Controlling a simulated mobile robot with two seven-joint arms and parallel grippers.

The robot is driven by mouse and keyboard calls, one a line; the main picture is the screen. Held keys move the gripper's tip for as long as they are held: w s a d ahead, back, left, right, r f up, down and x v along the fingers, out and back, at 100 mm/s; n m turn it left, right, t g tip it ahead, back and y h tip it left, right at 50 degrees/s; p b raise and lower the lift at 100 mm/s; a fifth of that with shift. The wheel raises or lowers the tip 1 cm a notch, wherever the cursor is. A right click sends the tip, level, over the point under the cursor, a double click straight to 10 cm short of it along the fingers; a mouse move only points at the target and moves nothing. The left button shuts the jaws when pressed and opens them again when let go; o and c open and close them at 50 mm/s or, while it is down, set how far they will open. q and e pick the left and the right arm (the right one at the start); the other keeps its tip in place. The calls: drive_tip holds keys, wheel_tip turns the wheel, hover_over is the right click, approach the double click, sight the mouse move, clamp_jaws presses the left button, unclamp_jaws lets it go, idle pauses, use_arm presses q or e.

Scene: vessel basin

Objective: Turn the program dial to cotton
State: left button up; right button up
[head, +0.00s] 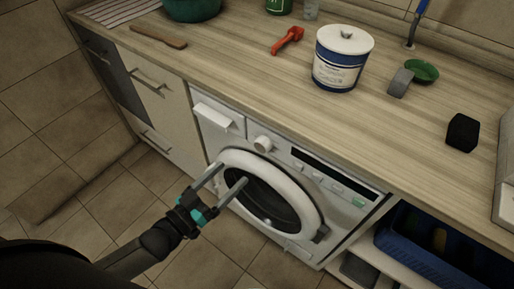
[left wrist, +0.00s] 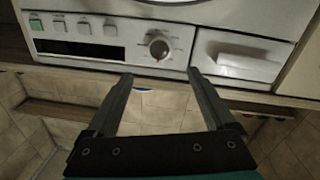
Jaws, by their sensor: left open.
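The program dial (head: 263,144) is a round pale knob on the washing machine (head: 225,150), between the detergent drawer and the dark display. In the left wrist view the dial (left wrist: 159,47) shows upside down with small marks around it, too small to read. My left gripper (head: 232,173) is open and empty in front of the machine, below and left of the dial in the head view. In the left wrist view its fingertips (left wrist: 160,74) sit either side of the dial's line, apart from it. My right gripper is not in view.
The detergent drawer (left wrist: 248,62) and a row of buttons (left wrist: 84,27) flank the dial. The round door (head: 312,208) is below. The wooden counter (head: 235,60) above holds a blue-white tub (head: 337,72) and other items. A blue crate (head: 420,245) stands at lower right.

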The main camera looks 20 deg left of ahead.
sight(259, 147)
use_arm(q)
drive_tip(key=b+x, duration=0.1)
drive_tip(key=x, duration=0.9)
drive_tip(key=shift+w+b, duration=0.1)
drive_tip(key=shift+b, duration=0.2)
drive_tip(key=shift+w+d, duration=0.2)
drive_tip(key=shift+w, duration=0.25)
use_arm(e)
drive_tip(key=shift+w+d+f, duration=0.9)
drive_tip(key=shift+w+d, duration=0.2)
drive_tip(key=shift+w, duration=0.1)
use_arm(q)
drive_tip(key=shift+c, duration=0.3)
drive_tip(key=c, duration=1.3)
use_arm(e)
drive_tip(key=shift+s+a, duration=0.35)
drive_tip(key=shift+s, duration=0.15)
use_arm(q)
drive_tip(key=shift+m, duration=0.3)
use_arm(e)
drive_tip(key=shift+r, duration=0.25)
